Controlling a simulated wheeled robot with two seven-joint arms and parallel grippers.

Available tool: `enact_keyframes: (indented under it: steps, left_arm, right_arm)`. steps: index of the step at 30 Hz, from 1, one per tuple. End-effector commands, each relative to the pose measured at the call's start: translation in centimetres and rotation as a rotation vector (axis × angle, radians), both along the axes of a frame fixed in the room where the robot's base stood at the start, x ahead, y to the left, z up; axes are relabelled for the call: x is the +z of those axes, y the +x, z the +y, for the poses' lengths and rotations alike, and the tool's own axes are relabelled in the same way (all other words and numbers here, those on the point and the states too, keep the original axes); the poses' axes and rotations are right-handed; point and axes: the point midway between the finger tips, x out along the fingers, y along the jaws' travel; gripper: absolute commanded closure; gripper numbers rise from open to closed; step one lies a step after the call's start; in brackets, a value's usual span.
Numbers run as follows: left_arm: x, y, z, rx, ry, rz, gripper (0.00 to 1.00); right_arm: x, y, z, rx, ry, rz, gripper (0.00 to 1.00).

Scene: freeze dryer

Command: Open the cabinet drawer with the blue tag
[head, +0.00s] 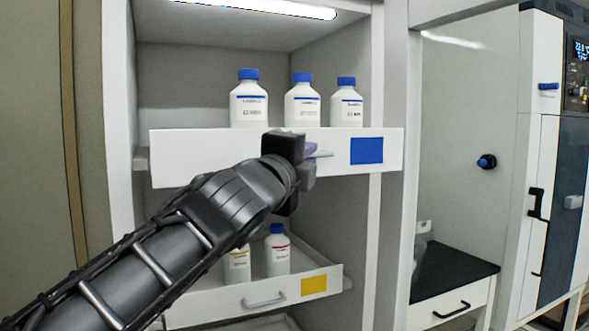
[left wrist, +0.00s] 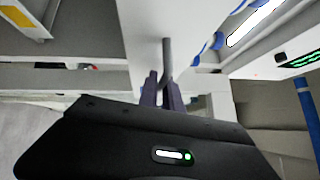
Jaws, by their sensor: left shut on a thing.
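The drawer with the blue tag (head: 367,151) is the upper white one in the cabinet. Its front (head: 215,160) stands forward of the cabinet frame and overlaps the right post, so it is pulled out at least partly. My left gripper (head: 308,158) is at the middle of this front, shut on the drawer handle, which is mostly hidden behind it in the head view. In the left wrist view the grey handle (left wrist: 167,52) runs between the fingers of my left gripper (left wrist: 161,88). My right gripper is not in view.
Several white bottles with blue caps, such as one bottle (head: 303,103), stand upright in or behind the upper drawer. A lower drawer with a yellow tag (head: 314,285) is also out and holds bottles. A black-topped counter (head: 450,270) and a tall machine (head: 565,170) stand right.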

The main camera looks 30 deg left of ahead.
Motion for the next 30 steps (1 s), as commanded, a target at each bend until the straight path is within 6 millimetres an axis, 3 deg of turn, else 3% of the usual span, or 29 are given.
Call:
enact_keyframes:
  steps: [9, 20, 21, 24, 30]
  left_arm:
    - [-0.2, -1.3, -1.9, 0.001, -0.001, 0.004, 1.00]
    - [-0.2, -1.3, -2.0, 0.001, -0.001, 0.005, 1.00]
    - [-0.2, -1.3, -2.0, 0.001, -0.001, 0.004, 0.90]
    - [-0.1, -1.3, -2.0, 0.001, -0.001, 0.004, 0.82]
    - [-0.1, -1.4, -2.0, 0.000, 0.000, 0.002, 0.82]
  right_arm:
    - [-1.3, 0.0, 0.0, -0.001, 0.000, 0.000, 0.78]
    - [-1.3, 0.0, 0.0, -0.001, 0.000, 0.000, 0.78]
    - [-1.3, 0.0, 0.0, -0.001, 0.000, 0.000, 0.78]
    - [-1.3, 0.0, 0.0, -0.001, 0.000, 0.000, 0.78]
    - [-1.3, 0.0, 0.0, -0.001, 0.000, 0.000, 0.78]
